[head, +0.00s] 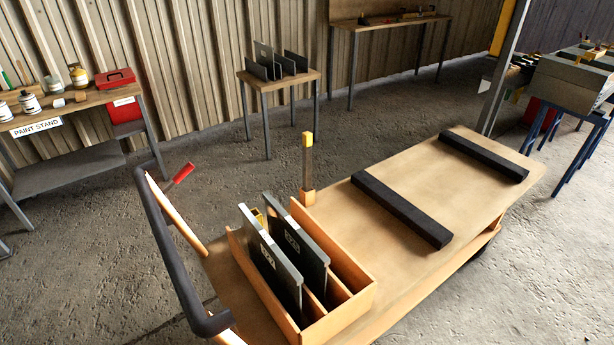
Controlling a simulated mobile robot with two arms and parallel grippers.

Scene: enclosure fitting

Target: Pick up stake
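A stake (307,159), an upright square wooden post with a yellow top, stands in a small orange-brown socket (307,196) at the far edge of the wooden cart (395,165). Its lower end is hidden in the socket. Neither of my grippers is in view, and nothing is touching the visible part of the stake.
A slotted wooden box (352,298) holding grey numbered panels (270,262) stands near the stake. Two dark bars (400,208) cross the cart's deck. A black handle (160,235) rises at left. A small table (280,80) stands behind; open floor lies between.

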